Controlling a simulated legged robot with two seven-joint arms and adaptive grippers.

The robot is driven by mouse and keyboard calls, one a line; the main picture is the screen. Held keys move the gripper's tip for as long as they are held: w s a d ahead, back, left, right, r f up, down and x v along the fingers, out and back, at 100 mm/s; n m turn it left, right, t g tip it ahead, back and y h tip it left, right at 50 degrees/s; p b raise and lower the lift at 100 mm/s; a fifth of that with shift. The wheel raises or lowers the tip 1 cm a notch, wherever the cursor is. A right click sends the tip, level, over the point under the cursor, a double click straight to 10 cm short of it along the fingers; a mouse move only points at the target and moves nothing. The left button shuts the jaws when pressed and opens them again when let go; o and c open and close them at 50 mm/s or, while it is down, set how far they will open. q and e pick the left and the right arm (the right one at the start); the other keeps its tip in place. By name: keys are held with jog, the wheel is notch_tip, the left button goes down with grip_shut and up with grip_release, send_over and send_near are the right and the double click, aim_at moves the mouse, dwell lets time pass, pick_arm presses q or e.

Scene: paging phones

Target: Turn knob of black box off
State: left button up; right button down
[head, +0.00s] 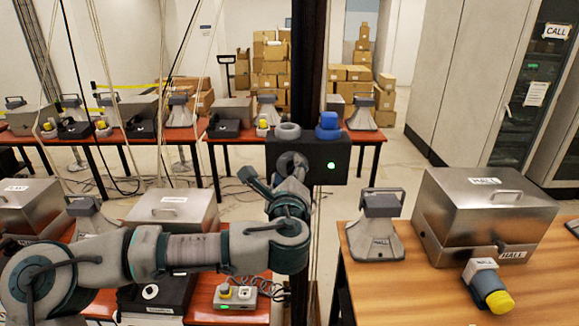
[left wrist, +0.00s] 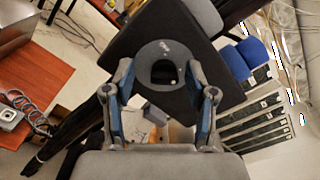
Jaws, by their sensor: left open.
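The black box (head: 345,150) is mounted on a dark upright post, with a lit green light (head: 331,166) on its front. A grey round dial plate with a dark centre, the knob (left wrist: 160,66), is on its face in the left wrist view. Fine marks on it are too small to read. My left gripper (head: 278,180) is in front of the box's left part and partly hides the knob in the head view. In the left wrist view the gripper (left wrist: 160,80) is open, its fingers to either side of the knob. I cannot tell whether they touch it. My right gripper is not in view.
A blue piece (head: 328,126) and a grey round piece (head: 288,131) sit on the box's top. The dark post (head: 306,60) rises behind it. A wooden table (head: 400,285) at right bears a metal case (head: 485,215) and grey phone (head: 378,225). Cables hang at left.

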pick_arm(q)
jog(key=shift+w+a, duration=0.1)
jog(key=shift+w, duration=0.2)
jog(key=shift+d, duration=0.45)
jog(key=c, duration=0.3)
jog(key=shift+s+d, duration=0.1)
jog(key=shift+d, duration=0.05)
grip_shut()
